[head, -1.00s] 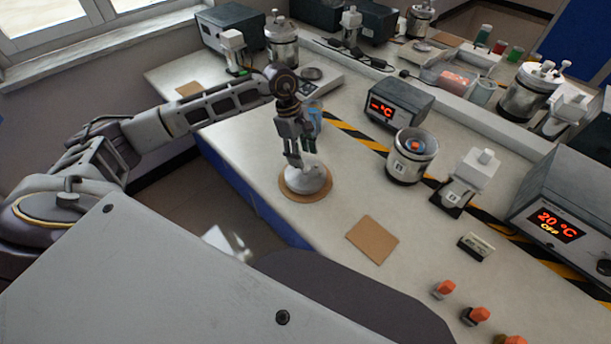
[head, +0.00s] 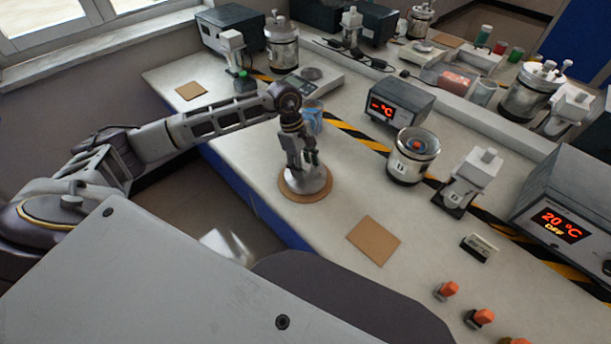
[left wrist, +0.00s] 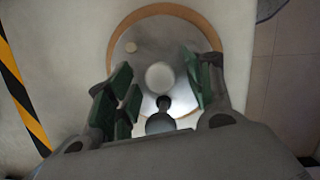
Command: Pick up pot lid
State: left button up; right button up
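The pot lid (head: 305,185) is a round, shiny metal lid lying flat on a round cork mat (head: 306,200) near the bench's front edge. In the left wrist view the lid (left wrist: 150,58) shows with its round pale knob (left wrist: 160,77) near the middle. My left gripper (head: 303,165) points down right over the lid. In the left wrist view its green-padded fingers (left wrist: 163,90) are apart, one to each side of the knob, with visible gaps. Whether the fingertips are level with the knob is hard to tell. My right gripper is not in view.
A square cork mat (head: 374,241) lies to the right of the lid. Behind are a blue-tinted beaker (head: 312,120), an open metal pot (head: 412,157) and a red-display controller (head: 394,109). Orange-topped items (head: 447,290) stand at the lower right. Bench around the lid is clear.

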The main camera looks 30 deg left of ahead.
pick_arm(q)
jog(key=c, duration=0.5)
grip_shut()
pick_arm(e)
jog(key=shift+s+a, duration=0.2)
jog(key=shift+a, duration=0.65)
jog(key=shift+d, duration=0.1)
